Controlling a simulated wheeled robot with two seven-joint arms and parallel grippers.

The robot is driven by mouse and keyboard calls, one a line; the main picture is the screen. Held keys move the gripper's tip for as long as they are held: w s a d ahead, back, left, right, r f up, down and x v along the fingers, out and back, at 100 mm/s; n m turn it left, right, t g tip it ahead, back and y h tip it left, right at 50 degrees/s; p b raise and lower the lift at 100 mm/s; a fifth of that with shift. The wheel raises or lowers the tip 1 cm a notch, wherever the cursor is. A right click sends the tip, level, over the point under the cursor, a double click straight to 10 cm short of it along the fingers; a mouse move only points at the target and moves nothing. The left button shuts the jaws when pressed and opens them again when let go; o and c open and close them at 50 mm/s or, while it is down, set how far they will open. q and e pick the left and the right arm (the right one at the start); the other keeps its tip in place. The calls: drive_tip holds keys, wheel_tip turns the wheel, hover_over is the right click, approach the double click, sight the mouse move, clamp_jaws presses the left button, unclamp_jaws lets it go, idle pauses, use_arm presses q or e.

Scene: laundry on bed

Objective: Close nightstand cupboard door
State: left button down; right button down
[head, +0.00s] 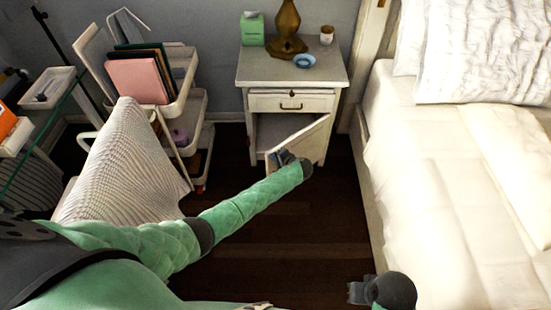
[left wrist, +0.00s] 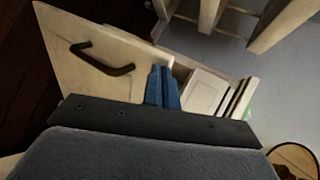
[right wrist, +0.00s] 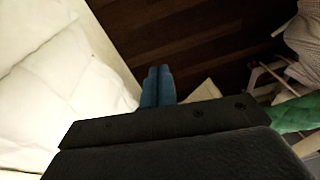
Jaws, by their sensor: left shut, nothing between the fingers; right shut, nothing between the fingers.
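The white nightstand (head: 290,70) stands against the wall. Its cupboard door (head: 308,138) is partly open, hinged on the right and swung out towards me. My left gripper (head: 284,158) is at the lower free side of the door, shut and empty. In the left wrist view, the door (left wrist: 75,75) with its dark handle (left wrist: 100,58) lies left of the blue fingers (left wrist: 163,87); their tips are close to the door's edge, and I cannot tell whether they touch. My right gripper (head: 357,291) is low beside the bed, shut and empty, away from the nightstand.
The bed (head: 450,180) fills the right side. A white cart (head: 188,105) with folders and a draped striped cloth (head: 125,160) stand left. A lamp (head: 288,30), blue dish (head: 304,61), cup and green tissue box top the nightstand. Dark floor (head: 290,230) lies open before it.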

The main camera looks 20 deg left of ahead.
use_arm(q)
drive_tip(key=shift+a, duration=0.1)
use_arm(e)
drive_tip(key=shift+w, duration=0.1)
